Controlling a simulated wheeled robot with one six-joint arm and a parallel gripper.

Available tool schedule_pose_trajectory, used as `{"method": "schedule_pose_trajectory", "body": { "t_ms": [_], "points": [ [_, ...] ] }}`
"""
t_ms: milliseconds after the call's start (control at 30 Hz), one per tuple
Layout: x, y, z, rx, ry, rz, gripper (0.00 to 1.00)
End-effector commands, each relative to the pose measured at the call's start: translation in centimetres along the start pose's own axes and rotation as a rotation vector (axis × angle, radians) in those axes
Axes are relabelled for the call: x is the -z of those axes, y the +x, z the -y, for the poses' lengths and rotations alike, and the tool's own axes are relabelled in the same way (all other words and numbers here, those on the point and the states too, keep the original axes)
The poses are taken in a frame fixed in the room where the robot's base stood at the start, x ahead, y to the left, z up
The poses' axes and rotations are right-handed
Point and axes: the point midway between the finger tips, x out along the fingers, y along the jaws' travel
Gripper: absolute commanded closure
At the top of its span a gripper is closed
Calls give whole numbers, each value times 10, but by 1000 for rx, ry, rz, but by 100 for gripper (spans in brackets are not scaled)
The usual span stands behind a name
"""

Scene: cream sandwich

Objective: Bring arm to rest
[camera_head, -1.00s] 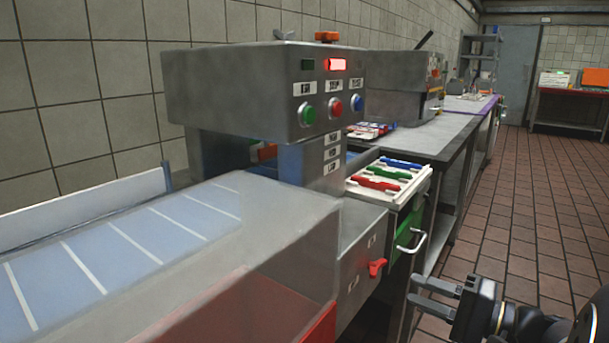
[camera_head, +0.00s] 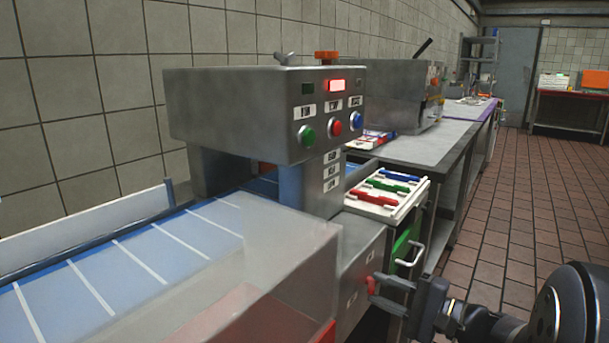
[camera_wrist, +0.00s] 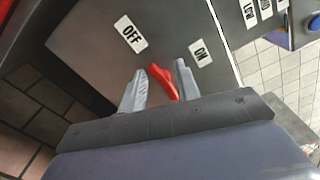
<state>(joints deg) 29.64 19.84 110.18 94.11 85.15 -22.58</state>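My gripper (camera_head: 375,289) is at the front of the steel machine (camera_head: 260,110), at the red rotary switch (camera_head: 370,285). In the wrist view the two grey fingers of my gripper (camera_wrist: 160,70) stand apart, one on each side of the red switch (camera_wrist: 163,82). A gap shows between the left finger and the switch; contact on the right side is hard to tell. The switch sits between an OFF label (camera_wrist: 130,33) and an ON label (camera_wrist: 200,53), its upper end tilted left. My arm is extended from the lower right of the head view.
A conveyor with a blue belt (camera_head: 125,260) and clear guard fills the left. A white tray (camera_head: 412,204) with coloured handles sits right of the machine, above a metal drawer handle (camera_head: 414,255). A long counter (camera_head: 440,150) runs back. The tiled floor (camera_head: 530,215) at right is open.

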Motion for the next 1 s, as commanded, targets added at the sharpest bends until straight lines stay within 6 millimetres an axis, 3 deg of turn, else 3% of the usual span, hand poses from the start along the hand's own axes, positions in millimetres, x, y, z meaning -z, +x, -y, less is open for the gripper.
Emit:
{"method": "schedule_pose_trajectory", "body": {
  "t_ms": [333, 800, 1000],
  "points": [
    [0, 0, 4, 0, 139, 0, 69],
    [0, 0, 3, -1, 154, 1, 69],
    [-12, 2, 8, -31, 153, 19, 69]
  ]
}}
